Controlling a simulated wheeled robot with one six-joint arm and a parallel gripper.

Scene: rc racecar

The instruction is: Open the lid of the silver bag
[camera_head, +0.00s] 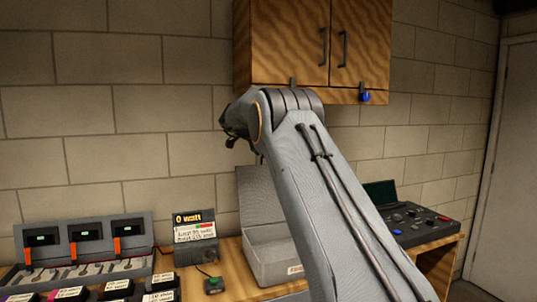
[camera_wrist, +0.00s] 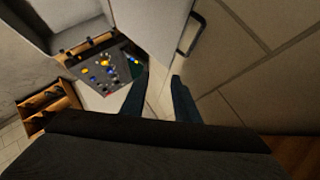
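The silver bag (camera_head: 275,258) is a pale grey box on the wooden bench in the head view. Its lid (camera_head: 257,195) stands raised at the back, close to the wall. My arm crosses in front and hides the bag's right side. In the wrist view my gripper (camera_wrist: 161,75) shows two dark fingers with a gap between them, and nothing is seen held. Beyond the fingertips is a pale grey panel with a dark handle (camera_wrist: 187,35); I cannot tell whether it belongs to the bag. My fingers are not clearly visible in the head view.
A wooden cabinet (camera_head: 300,43) hangs above. Battery chargers (camera_head: 88,240) and a label display (camera_head: 194,226) stand left of the bag. A control box (camera_head: 412,222) sits at the right. The wrist view shows a dark panel with coloured spots (camera_wrist: 103,72).

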